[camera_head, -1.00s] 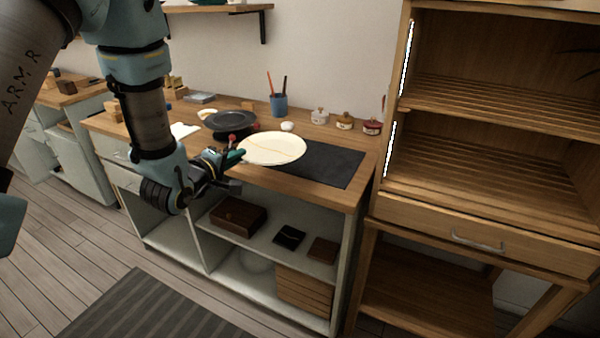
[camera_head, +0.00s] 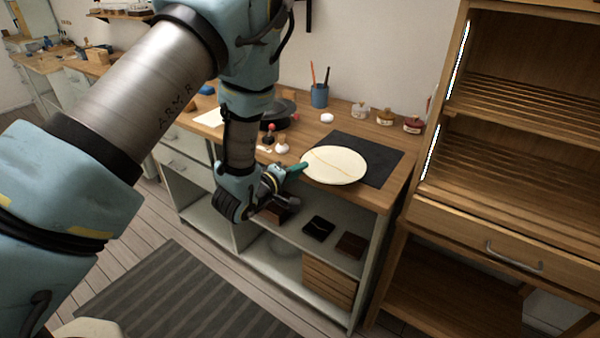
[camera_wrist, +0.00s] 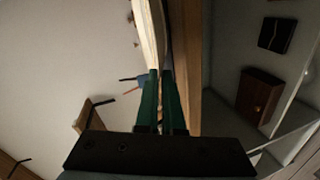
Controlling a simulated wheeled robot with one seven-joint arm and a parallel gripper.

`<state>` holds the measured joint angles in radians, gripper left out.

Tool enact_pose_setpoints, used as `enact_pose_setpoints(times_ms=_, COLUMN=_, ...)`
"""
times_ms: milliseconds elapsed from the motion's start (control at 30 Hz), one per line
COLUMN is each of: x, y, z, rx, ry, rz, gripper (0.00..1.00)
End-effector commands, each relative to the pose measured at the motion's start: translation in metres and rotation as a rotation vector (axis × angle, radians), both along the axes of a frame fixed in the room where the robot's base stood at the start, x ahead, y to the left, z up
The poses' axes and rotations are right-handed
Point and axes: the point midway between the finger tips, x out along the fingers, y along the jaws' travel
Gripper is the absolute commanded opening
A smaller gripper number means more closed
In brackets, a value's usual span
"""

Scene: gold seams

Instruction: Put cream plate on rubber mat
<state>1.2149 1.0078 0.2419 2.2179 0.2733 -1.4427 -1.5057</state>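The cream plate (camera_head: 335,166), with thin gold seams, is over the front left part of the dark rubber mat (camera_head: 383,162). The mat lies on the wooden counter and shows behind and to the right of the plate. My gripper (camera_head: 300,168) is at the plate's left rim. In the wrist view the green fingers (camera_wrist: 160,85) are close together on the rim of the plate (camera_wrist: 150,30), which shows nearly edge-on. I cannot tell whether the plate's underside touches the mat.
A dark pan or plate (camera_head: 281,112), a blue pencil cup (camera_head: 319,95), a white lump (camera_head: 327,118) and several small jars (camera_head: 386,115) stand along the counter's back. A wooden shelf unit (camera_head: 500,215) borders the right. Small dark boxes lie on the shelf below.

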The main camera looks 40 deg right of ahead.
Motion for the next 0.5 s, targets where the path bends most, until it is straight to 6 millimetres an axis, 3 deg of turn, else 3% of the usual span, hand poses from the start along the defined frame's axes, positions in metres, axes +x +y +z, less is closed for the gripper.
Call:
enact_pose_setpoints(times_ms=167, x=0.0, y=0.0, z=-0.015, rx=-0.001, ry=0.001, rz=-0.001, gripper=0.0)
enact_pose_setpoints(times_ms=500, x=0.0, y=0.0, z=-0.018, rx=-0.003, ry=0.0, rz=0.0, gripper=0.0)
